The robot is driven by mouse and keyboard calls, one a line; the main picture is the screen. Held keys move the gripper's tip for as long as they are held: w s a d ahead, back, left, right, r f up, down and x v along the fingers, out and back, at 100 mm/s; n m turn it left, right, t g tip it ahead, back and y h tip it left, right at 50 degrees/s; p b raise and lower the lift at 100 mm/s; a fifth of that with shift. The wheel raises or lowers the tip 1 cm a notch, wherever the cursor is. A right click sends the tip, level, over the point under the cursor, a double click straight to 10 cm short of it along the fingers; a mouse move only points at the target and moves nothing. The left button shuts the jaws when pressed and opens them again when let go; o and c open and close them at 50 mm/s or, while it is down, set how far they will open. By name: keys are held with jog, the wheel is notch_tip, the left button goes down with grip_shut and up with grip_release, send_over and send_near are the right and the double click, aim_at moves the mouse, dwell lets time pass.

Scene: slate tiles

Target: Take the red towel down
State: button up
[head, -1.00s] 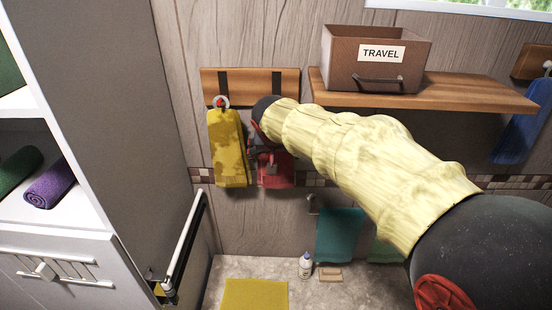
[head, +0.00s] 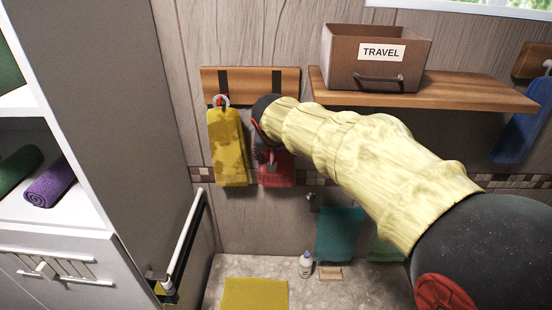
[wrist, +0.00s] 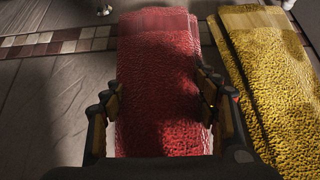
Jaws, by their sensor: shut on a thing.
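The red towel (head: 279,172) hangs against the wall below the wooden hook board (head: 236,86). My arm hides its top and its hook in the head view. In the wrist view the red towel (wrist: 158,85) runs between the two fingers of my gripper (wrist: 160,82), with a finger at each side edge. My gripper (head: 265,153) is shut on the towel, partly hidden behind my wrist in the head view. The towel still hangs straight down.
A yellow towel (head: 228,150) hangs close to the left, on its own hook. A wooden shelf (head: 470,94) with a TRAVEL box (head: 343,68) is at upper right. Teal (head: 337,232) and blue (head: 522,122) towels hang further right. A white cabinet (head: 70,262) stands at left.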

jog(key=shift+r, duration=0.15)
jog(key=shift+c, duration=0.2)
jog(key=shift+r, duration=0.25)
jog(key=s+b, duration=0.4)
jog(key=s, duration=1.4)
jog(key=shift+a+r, duration=0.3)
jog(key=shift+r, duration=0.05)
